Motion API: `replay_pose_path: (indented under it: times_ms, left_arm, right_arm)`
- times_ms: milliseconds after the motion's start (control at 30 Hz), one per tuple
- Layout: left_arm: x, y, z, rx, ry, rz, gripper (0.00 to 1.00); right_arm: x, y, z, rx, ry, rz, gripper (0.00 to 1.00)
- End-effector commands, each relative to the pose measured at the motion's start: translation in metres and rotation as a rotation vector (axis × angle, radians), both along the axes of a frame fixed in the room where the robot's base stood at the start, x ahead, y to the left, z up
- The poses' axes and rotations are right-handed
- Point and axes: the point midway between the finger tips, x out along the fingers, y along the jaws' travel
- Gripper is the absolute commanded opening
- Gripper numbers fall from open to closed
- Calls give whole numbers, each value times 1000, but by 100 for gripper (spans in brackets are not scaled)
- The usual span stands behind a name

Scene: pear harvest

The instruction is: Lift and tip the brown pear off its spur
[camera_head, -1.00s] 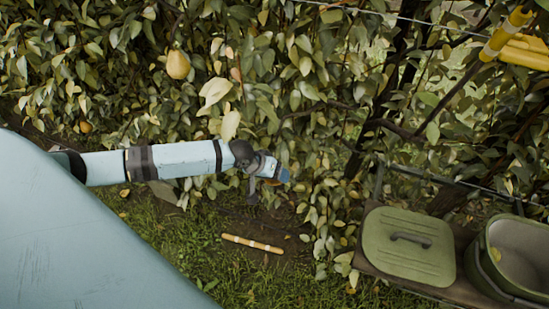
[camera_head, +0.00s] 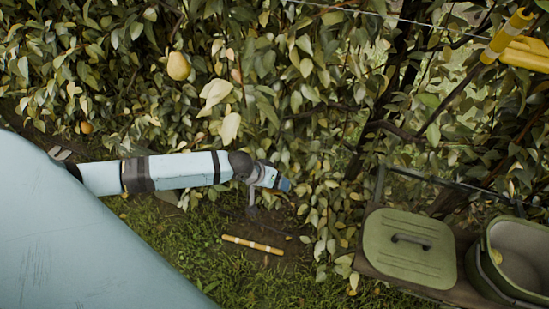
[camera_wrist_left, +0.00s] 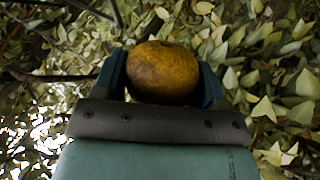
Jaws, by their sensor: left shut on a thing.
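The brown pear (camera_wrist_left: 163,72) shows large in the left wrist view, golden brown and speckled. My left gripper (camera_wrist_left: 163,75) is shut on it, with one dark finger on each side. The pear's stem and spur are hidden in that view. In the head view my left arm comes in from the left, and my left gripper (camera_head: 283,185) is at its end against the foliage. The pear cannot be made out there. My right gripper is in neither view.
A yellow pear (camera_head: 178,66) hangs upper left, and an orange-brown fruit (camera_head: 86,128) sits lower left. A striped stick (camera_head: 252,245) lies on the ground. Branches and wires cross the foliage.

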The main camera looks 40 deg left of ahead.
Motion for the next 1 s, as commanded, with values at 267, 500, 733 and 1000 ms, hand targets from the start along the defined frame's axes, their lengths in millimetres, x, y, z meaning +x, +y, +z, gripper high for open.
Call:
replay_pose_path:
  times_ms: [267, 500, 733, 1000]
  left_arm:
    - [-24, -16, -2, 102, -177, -1, 38]
    - [-43, -28, -8, 209, -351, 1, 38]
    - [-58, -36, -7, 306, -507, 1, 38]
    - [-69, -44, -6, 380, -627, 0, 38]
  right_arm:
    - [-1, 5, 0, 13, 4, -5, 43]
    - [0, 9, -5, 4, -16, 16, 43]
    - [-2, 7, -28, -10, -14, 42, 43]
    - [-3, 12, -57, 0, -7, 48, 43]
